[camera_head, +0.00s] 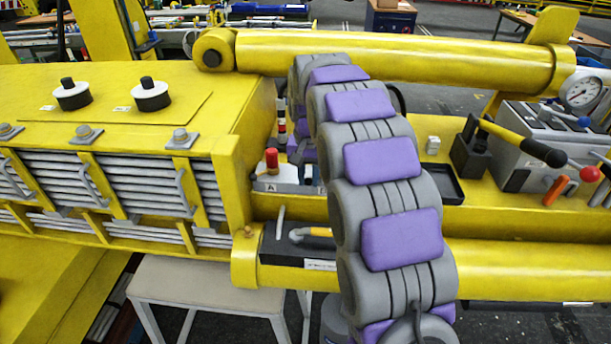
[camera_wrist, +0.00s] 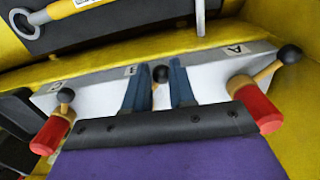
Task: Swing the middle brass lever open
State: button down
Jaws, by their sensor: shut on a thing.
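In the wrist view, the middle brass lever (camera_wrist: 160,74) shows its black knob between the two blue fingers of my gripper (camera_wrist: 159,68). My gripper is shut on this lever near the label B. Its lower part is hidden by the fingers and the dark gripper body. In the head view, my grey and purple arm hides the gripper and the middle lever.
In the wrist view, a red-handled lever (camera_wrist: 283,60) stands close on the right by label A, and another (camera_wrist: 62,100) on the left by label C. A dark block with a ring-ended handle (camera_wrist: 30,22) is at upper left.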

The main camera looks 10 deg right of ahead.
jog(key=shift+s+d+r+n+p, duration=0.1)
jog(key=shift+s+d+n+p, duration=0.3)
jog(key=shift+d+n, duration=1.6)
jog(key=shift+s+d+r+n+p, duration=0.15)
jog(key=shift+d+n+p, duration=0.5)
jog(key=shift+n, duration=2.6)
jog(key=shift+s+d+n+p, duration=0.35)
jog(key=shift+d+n, duration=1.1)
jog(key=shift+n, duration=1.2)
jog(key=shift+w, duration=0.1)
jog(key=shift+d+f+n, duration=0.1)
jog(key=shift+f+n, duration=0.05)
jog(key=shift+n, duration=0.25)
